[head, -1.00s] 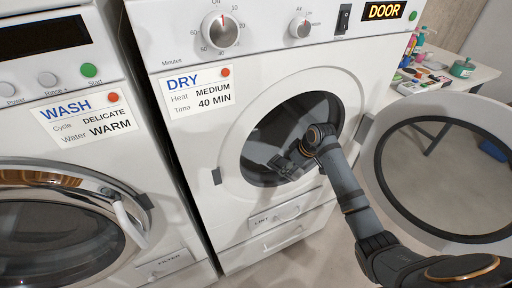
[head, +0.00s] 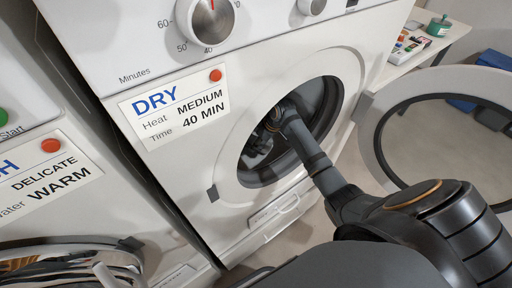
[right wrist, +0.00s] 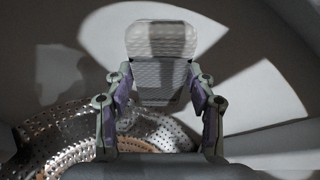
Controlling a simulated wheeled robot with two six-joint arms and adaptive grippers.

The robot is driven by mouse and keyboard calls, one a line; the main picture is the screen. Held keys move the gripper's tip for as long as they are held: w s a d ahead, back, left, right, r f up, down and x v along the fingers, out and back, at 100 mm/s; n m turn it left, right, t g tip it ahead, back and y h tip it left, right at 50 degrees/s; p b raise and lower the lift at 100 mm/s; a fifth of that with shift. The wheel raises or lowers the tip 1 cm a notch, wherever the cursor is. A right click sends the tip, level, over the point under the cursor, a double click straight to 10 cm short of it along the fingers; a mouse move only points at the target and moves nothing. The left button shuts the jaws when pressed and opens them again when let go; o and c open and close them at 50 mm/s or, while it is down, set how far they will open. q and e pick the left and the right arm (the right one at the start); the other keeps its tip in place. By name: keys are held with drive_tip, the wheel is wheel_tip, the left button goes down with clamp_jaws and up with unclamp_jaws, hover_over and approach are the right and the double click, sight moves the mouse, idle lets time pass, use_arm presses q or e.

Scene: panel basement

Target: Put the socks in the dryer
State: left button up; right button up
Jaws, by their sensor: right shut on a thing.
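The dryer (head: 160,60) has its round door (head: 378,150) swung open to the right and its dark opening (head: 325,110) exposed. My right gripper (head: 258,146) is inside the opening, with the arm passing through it. In the right wrist view, the gripper (right wrist: 162,75) is shut on a pale, textured piece that looks like socks (right wrist: 162,40), held between both fingers. A perforated metal drum wall (right wrist: 75,140) shows below and to the left. I cannot tell whether the piece touches the drum. My left gripper is not in view.
The washer (head: 40,110) stands at the left, its round door (head: 70,268) partly in view. A white table (head: 425,50) with bottles and small boxes is at the upper right. The dryer opening's rim (head: 250,180) surrounds my right arm closely.

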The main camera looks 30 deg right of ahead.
drive_tip(key=shift+s+f, duration=0.15)
drive_tip(key=shift+f, duration=0.65)
wheel_tip(320, 180, down, 2)
drive_tip(key=shift+f, duration=0.3)
drive_tip(key=o, duration=1.1)
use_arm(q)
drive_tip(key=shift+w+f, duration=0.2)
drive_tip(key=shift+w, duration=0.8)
use_arm(e)
drive_tip(key=shift+o, duration=0.2)
